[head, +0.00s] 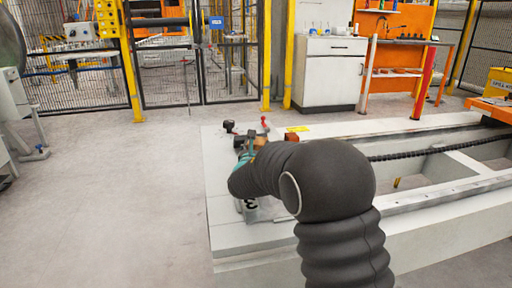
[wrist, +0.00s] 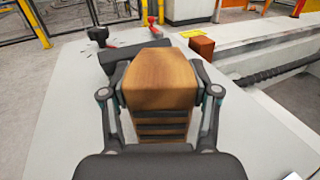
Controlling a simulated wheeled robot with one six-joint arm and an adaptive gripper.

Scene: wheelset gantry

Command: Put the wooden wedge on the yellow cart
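A wooden wedge (wrist: 160,78), a brown block with a slatted lower face, sits between the two fingers of my gripper (wrist: 160,88) in the wrist view. The fingers lie against both its sides, and my gripper looks shut on it. I cannot tell whether its underside touches the pale surface. In the head view my gripper (head: 249,150) is over the near left end of the pale bed, largely hidden by my dark arm. A yellow body with dark lettering (head: 501,82) is cut off at the right edge; I cannot tell whether it is the yellow cart.
A smaller red-brown block (wrist: 202,46) stands beyond the wedge, near a yellow label (wrist: 191,34). A dark bar (wrist: 125,53) and a black-headed tool (wrist: 98,35) lie behind. The bed (head: 232,236) has a long open recess on the right. Open floor (head: 110,195) lies left.

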